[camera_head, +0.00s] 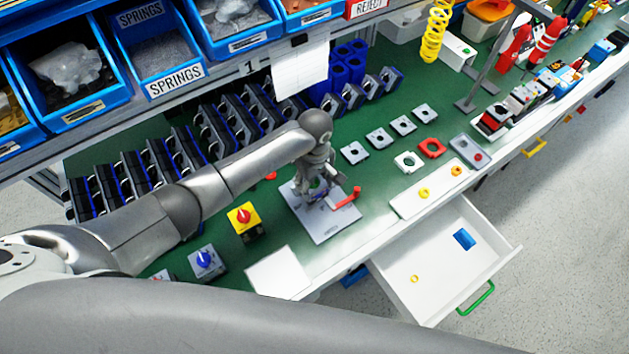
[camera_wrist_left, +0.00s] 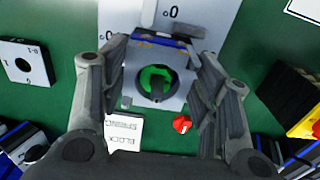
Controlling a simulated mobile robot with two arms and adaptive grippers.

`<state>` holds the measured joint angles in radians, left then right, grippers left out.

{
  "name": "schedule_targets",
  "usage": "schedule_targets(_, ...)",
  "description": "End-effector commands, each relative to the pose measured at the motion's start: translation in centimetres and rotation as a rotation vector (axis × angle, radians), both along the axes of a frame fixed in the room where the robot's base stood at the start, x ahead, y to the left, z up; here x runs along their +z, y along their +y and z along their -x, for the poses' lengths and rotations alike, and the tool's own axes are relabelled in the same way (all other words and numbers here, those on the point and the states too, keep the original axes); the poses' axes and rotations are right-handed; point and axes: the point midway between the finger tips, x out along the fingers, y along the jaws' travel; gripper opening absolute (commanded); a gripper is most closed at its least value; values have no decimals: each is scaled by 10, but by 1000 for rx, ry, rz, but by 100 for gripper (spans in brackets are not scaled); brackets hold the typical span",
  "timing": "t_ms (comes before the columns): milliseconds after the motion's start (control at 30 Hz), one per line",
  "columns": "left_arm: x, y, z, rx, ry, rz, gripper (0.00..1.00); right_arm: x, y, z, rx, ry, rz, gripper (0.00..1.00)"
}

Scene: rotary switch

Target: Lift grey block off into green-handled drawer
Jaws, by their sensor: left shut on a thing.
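A square grey block (camera_wrist_left: 140,98) with a round opening showing green and a dark ring sits between my left gripper's fingers in the left wrist view. My left gripper (camera_wrist_left: 160,75) is shut on it. In the head view my left gripper (camera_head: 317,190) points down over the grey plate (camera_head: 325,225) and mostly hides the block. I cannot tell whether the block touches the plate. The open white drawer (camera_head: 440,262) with a green handle (camera_head: 476,298) is at the lower right. It holds a blue block (camera_head: 464,239) and a small yellow ring (camera_head: 415,279). My right gripper is not in view.
A red lever (camera_head: 346,198) is just right of my left gripper. A yellow switch box (camera_head: 243,219) and a blue-knobbed switch (camera_head: 205,261) stand left of the plate. Blue bins line the back.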

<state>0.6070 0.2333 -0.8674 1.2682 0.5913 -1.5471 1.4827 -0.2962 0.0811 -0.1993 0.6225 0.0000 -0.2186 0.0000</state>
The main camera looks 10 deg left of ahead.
Motion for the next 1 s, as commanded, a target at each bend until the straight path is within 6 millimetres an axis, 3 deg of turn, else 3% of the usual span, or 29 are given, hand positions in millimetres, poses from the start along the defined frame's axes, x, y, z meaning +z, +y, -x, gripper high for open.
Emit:
schedule_targets(300,33,0,0,0,0,1,35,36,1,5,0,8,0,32)
schedule_targets(567,64,-27,4,-1,1,3,35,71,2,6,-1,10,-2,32)
schedule_targets(633,74,-35,5,-1,1,4,35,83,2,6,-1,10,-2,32)
schedule_targets(1000,114,-113,16,-2,0,4,35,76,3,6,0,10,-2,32)
